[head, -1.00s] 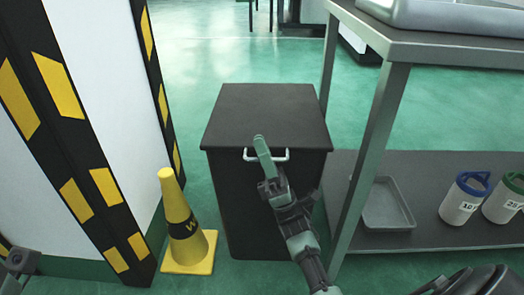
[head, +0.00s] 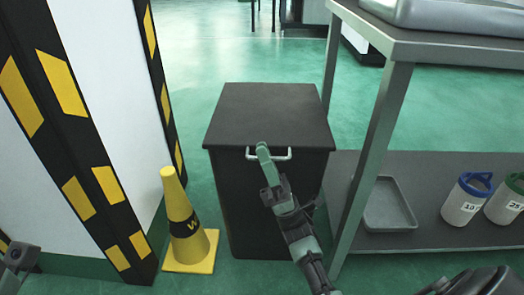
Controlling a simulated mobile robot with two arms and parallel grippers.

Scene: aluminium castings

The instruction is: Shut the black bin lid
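The black bin (head: 238,200) stands on the green floor in the middle of the head view. Its flat lid (head: 265,112) lies level on top, with no gap that I can make out. A pale handle (head: 283,155) sits at the lid's front edge. My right gripper (head: 264,152) is at the handle, its green fingers overlapping the handle's left part. I cannot tell whether the fingers touch it or how far apart they are. At the bottom left corner a small grey part of my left arm shows, without clear fingers.
A yellow cone (head: 186,225) stands left of the bin, beside a black-and-yellow striped post (head: 95,190). A metal table (head: 440,48) with a lower shelf (head: 440,235) is close on the right. The shelf holds a grey tray (head: 388,205) and white containers (head: 463,203). Floor behind the bin is clear.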

